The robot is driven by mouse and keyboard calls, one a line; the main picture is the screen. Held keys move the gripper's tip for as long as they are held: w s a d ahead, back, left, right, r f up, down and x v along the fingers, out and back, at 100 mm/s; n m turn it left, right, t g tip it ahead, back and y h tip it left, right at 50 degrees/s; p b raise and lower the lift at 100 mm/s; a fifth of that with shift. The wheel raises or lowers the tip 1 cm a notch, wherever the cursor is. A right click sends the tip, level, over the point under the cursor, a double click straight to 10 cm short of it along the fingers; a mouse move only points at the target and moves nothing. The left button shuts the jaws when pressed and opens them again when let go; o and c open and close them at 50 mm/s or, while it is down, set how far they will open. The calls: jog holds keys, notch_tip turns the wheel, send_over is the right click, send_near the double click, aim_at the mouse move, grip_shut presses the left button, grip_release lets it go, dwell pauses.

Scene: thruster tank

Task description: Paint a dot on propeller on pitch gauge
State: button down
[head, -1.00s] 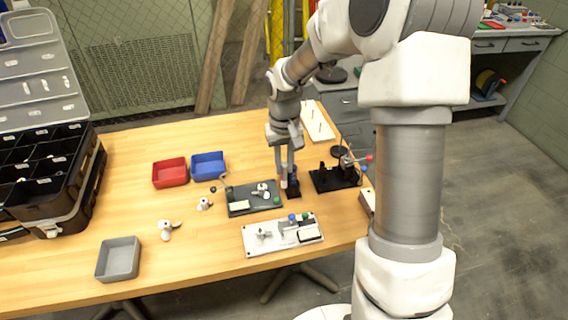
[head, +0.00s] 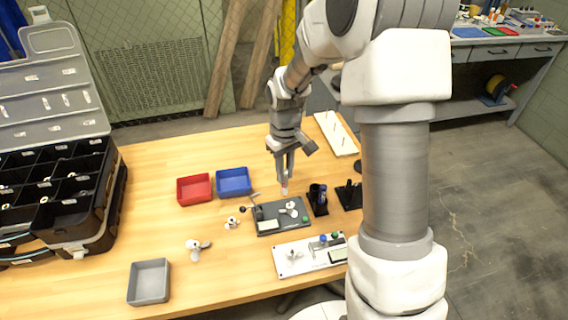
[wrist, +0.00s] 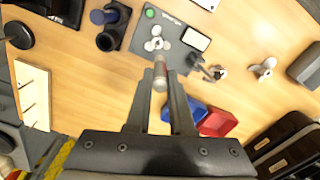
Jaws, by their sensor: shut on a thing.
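My gripper (wrist: 158,100) is shut on a slim paint pen (wrist: 160,74) with a pale, reddish body. In the head view the pen (head: 284,190) hangs below the fingers, near the back edge of a dark grey plate (head: 263,215). A white propeller (head: 291,207) lies on that plate beside a green button and a pale panel. In the wrist view the pen's end appears just below the propeller (wrist: 156,33); I cannot tell whether they touch. A white plate (head: 285,270) in front carries another propeller (head: 293,255), a blue knob and a display.
A black holder with a blue part (head: 317,198) stands right of the dark plate. Loose propellers (head: 232,222) (head: 196,248) lie left. Red (head: 194,188), blue (head: 234,181) and grey (head: 149,282) trays stand around, with a large black organiser (head: 75,205) at far left.

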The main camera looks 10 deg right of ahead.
jog(key=shift+s+d+f+n+p, duration=0.15)
jog(key=shift+s+f+n, duration=0.1)
jog(key=shift+n, duration=0.55)
jog(key=shift+s+f+n+p, duration=0.15)
jog(key=shift+s+n, duration=0.1)
jog(key=shift+n, duration=0.55)
jog(key=shift+s+d+f+n+p, duration=0.15)
jog(key=shift+s+f+n, duration=0.1)
jog(key=shift+n, duration=0.55)
jog(key=shift+a+f+b, duration=0.1)
jog(key=shift+f+b, duration=0.5)
jog(key=shift+f, duration=0.05)
dwell(1.9)
notch_tip(320, 180, up, 5)
jog(key=p, duration=0.3)
jog(key=shift+p, duration=0.3)
dwell(0.5)
